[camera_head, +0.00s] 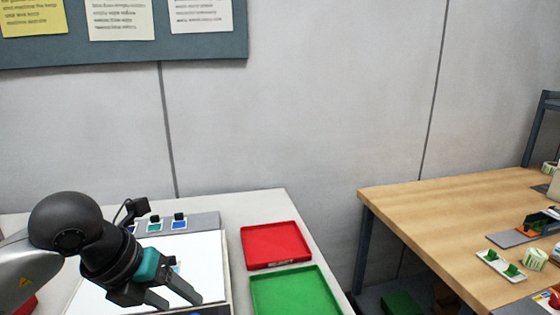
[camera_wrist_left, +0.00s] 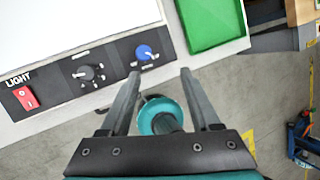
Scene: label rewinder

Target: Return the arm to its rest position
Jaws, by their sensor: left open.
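My left arm comes in from the left in the head view. Its gripper (camera_head: 180,292) is over the white light panel (camera_head: 205,255) on the pale table. In the left wrist view the two fingers of the left gripper (camera_wrist_left: 160,85) are spread apart with nothing between them. They point toward the front edge of the light box, near its blue knob (camera_wrist_left: 146,52). A round teal part (camera_wrist_left: 162,115) shows below, between the fingers. My right gripper is not in view.
A red tray (camera_head: 275,244) and a green tray (camera_head: 297,292) lie right of the panel. Both look empty. A wooden table (camera_head: 440,215) with small parts stands at the right, across a gap. The light box has a red switch (camera_wrist_left: 26,98) and a black knob (camera_wrist_left: 88,73).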

